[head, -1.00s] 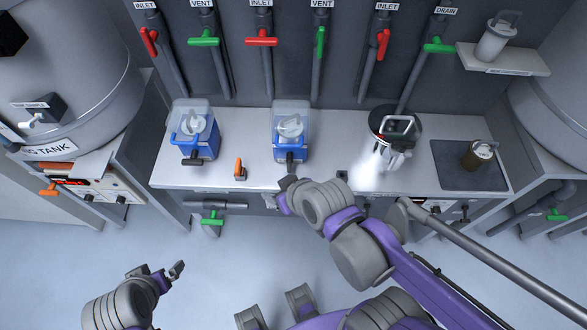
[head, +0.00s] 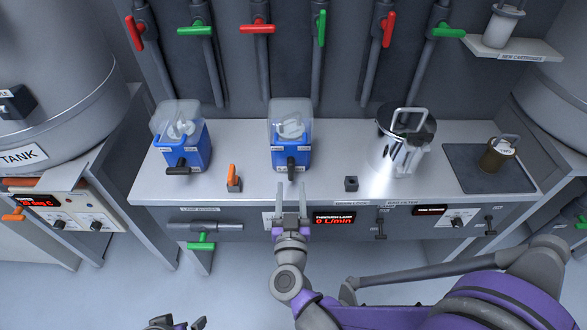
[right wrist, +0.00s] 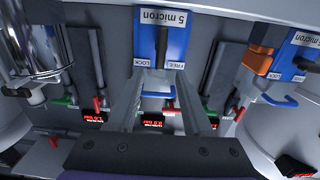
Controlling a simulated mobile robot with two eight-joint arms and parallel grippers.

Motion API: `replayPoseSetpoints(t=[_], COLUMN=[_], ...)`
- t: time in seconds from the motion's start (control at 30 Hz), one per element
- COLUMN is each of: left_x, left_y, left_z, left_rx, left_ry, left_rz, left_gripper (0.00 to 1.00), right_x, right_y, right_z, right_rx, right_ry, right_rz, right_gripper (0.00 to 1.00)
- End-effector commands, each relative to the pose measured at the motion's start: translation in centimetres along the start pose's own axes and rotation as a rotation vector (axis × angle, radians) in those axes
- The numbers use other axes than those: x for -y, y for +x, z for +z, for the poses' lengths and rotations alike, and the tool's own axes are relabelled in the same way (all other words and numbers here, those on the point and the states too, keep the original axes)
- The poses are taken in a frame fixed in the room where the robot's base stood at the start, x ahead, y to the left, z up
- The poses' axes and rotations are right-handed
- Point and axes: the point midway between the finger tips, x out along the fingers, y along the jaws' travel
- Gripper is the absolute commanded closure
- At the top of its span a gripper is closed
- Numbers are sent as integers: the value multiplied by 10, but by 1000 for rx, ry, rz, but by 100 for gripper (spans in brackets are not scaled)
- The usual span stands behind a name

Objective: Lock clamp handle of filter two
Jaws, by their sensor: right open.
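Two blue filter housings with clear lids stand on the counter: the left one (head: 190,148) and the middle one (head: 302,158). The middle housing has a black handle (head: 291,169) on its front, pointing toward me. In the right wrist view this handle (right wrist: 162,48) lies between the words LOCK and FREE, under an upside-down "5 micron" label. My right gripper (head: 291,192) is open and empty, its two fingers straight in front of the middle housing, just short of the handle. My left gripper (head: 188,324) is only partly in view at the bottom edge.
An orange handle (head: 232,176) stands between the two housings. A shiny metal canister (head: 395,150) and a brown cartridge (head: 498,157) on a dark mat are at the right. Red and green valve handles line the back wall. The front counter edge lies below my right fingers.

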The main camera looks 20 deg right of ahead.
Motion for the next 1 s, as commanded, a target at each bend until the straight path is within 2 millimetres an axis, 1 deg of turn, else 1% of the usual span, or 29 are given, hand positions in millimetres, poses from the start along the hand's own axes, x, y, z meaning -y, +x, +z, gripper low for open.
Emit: replayPoseSetpoints(t=[0.03, 0.2, 0.3, 0.4, 0.57, 0.83, 0.87, 1.0], left_x=[0, 0, 0, 0, 0, 0, 0, 0], left_y=[1, 4, 5, 6, 6, 6, 6, 6], left_z=[0, 1, 1, 2, 2, 2, 2, 2], left_rx=[0, 1, 2, 2, 2, 2, 2, 2], left_ry=[0, 0, 0, 0, 0, 0, 0, 0], left_rz=[0, 0, 0, 0, 0, 0, 0, 0], left_gripper=[0, 0, 0, 0, 0, 0, 0, 0], right_x=[-1, -1, -1, 0, 0, 0, 0, 0], right_y=[11, 44, 61, 73, 82, 83, 83, 83], right_z=[0, 0, 0, 0, 0, 0, 0, 0], right_rx=[0, 0, 0, 0, 0, 0, 0, 0], right_ry=[-1, 0, 0, 1, 1, 2, 2, 2], right_rz=[4, 2, 1, -2, -2, -3, -3, -3], right_gripper=[50, 50, 50, 50, 50, 50, 54, 79])
